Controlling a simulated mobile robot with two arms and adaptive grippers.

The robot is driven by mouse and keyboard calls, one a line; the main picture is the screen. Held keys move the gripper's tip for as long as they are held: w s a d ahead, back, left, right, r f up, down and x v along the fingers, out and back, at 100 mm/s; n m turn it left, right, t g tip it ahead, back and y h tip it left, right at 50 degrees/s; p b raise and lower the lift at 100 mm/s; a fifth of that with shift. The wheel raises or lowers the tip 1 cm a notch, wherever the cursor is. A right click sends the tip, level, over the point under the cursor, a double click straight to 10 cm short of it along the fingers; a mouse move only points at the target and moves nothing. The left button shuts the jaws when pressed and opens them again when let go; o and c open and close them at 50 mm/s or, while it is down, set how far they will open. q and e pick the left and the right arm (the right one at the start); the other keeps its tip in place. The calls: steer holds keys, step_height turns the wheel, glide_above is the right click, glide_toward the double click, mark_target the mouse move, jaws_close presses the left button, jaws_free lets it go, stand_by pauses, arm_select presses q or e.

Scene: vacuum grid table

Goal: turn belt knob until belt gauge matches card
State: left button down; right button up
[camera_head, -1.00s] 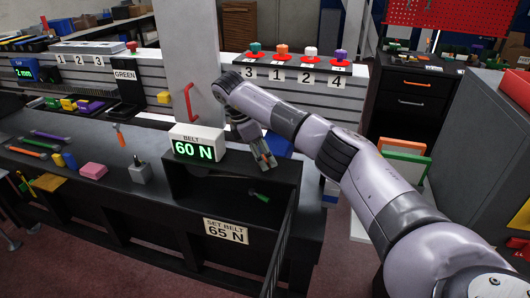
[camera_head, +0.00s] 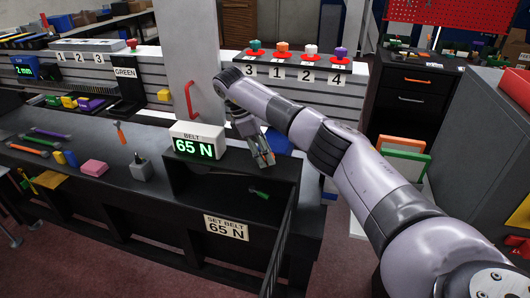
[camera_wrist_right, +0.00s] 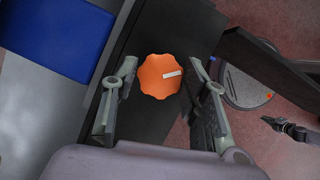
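The belt gauge (camera_head: 198,141) is a white box on the black bench, and its green display reads 65 N. The card (camera_head: 226,229) on the bench front reads SET BELT 65 N, the same value. An orange scalloped knob (camera_wrist_right: 158,77) with a white mark shows in the right wrist view. My right gripper (camera_wrist_right: 163,66) has its fingers apart, one on each side of the knob, with small gaps visible. In the head view my right gripper (camera_head: 262,155) is beside the gauge, and I cannot make out the knob there. My left gripper is not in view.
An open black bin (camera_head: 225,186) adjoins the gauge. A grey post with a red handle (camera_head: 189,100) stands behind it. Numbered coloured knobs (camera_head: 282,49) line the back shelf. A pink block (camera_head: 94,167) and several tools lie on the bench at left.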

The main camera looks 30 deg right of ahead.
steer(key=o, duration=0.4)
steer(key=v, duration=1.2)
stand_by(0.3)
